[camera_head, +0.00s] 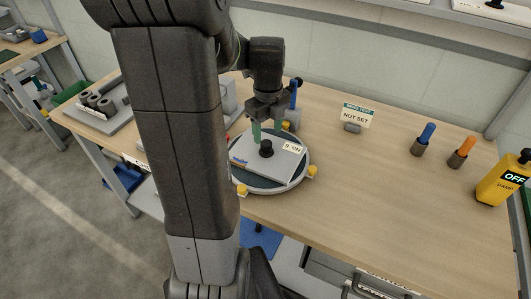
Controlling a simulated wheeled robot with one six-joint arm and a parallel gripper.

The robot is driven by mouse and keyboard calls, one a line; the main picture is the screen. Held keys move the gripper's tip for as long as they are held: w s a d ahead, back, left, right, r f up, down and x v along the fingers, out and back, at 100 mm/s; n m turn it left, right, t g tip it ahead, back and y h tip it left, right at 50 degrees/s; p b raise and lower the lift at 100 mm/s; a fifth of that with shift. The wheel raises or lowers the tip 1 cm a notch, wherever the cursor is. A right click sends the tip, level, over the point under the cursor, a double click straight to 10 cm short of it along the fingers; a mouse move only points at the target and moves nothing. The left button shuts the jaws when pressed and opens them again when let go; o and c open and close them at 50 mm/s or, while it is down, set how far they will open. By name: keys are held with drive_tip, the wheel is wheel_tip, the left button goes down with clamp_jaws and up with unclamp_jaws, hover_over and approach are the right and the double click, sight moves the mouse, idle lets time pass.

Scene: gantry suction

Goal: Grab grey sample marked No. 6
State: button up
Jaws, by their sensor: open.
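A flat light-grey sample plate (283,168) lies on a round turntable (247,184) on the bench. It has a black knob (266,149) in its middle and a small white label (293,147) at its upper right. The label is upside down in the picture and seems to read "No." with a digit too small to be sure of. My gripper (267,133) points down with its green fingers apart, one to each side just above or beside the knob. I cannot tell whether the fingers touch it. My arm hides part of the turntable's left side.
Yellow knobs (312,171) sit around the turntable's rim. A "NOT SET" sign (354,116) stands behind it. Blue-topped (427,133) and orange-topped (466,146) posts and a yellow "OFF" box (502,181) stand at the right. The wooden bench (375,195) is clear between.

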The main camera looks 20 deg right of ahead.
sight(266, 142)
drive_tip(key=shift+w+a+f, duration=0.1)
drive_tip(key=shift+f, duration=1.5)
drive_tip(key=shift+w+f, duration=0.1)
drive_tip(key=shift+f, duration=1.5)
drive_tip(key=shift+r, duration=0.1)
clamp_jaws()
